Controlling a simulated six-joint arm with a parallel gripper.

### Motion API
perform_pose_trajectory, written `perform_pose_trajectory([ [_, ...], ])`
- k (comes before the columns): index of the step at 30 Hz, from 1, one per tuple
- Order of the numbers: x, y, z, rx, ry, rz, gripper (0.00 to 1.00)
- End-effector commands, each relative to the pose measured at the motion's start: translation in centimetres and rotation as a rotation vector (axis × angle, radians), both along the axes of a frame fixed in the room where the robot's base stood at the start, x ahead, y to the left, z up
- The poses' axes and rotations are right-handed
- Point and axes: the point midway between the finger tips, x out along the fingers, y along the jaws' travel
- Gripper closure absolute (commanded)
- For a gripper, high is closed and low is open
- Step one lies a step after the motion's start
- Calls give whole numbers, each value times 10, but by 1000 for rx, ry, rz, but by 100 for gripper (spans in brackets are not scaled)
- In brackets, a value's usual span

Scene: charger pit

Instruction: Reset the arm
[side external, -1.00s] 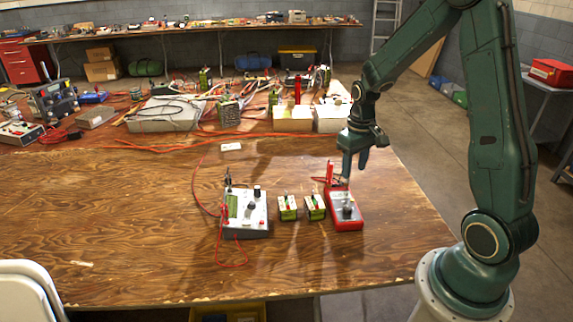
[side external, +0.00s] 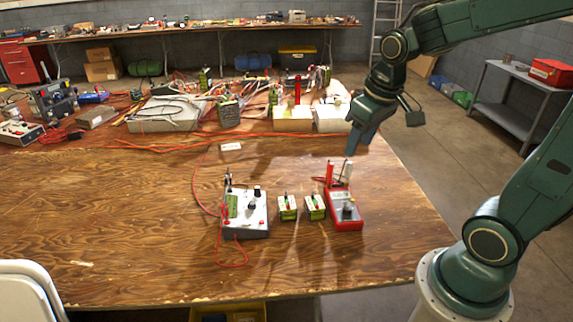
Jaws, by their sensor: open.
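My gripper (side external: 353,150) is in the air above the right part of the wooden table (side external: 110,220), pointing down and slightly left. It is open, and nothing shows between its fingers. It is above and apart from a red charger (side external: 346,212), which has a red upright piece and a white one at its back. Two small green and white batteries (side external: 287,207) (side external: 315,207) stand side by side left of the red charger. A white and grey meter box (side external: 247,213) with a dark knob and red leads sits left of them.
Boxes, cables and white trays (side external: 165,114) crowd the back of the table. A small white block (side external: 231,147) lies mid-table. The front left of the table is mostly clear. A grey side table (side external: 510,105) with a red case (side external: 551,72) stands at right.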

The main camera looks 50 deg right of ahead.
Motion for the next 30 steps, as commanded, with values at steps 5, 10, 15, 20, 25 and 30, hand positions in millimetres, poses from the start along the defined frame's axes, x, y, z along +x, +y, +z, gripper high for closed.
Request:
perform_pose_trajectory([
  [5,-22,21,21,-6,-62,33,54],
  [10,-45,37,35,-6,-117,62,54],
  [15,-69,51,45,-1,-170,93,54],
  [20,-88,60,50,4,-212,116,54],
  [25,-99,65,52,9,-236,129,54],
  [30,-102,66,52,11,-240,132,54],
])
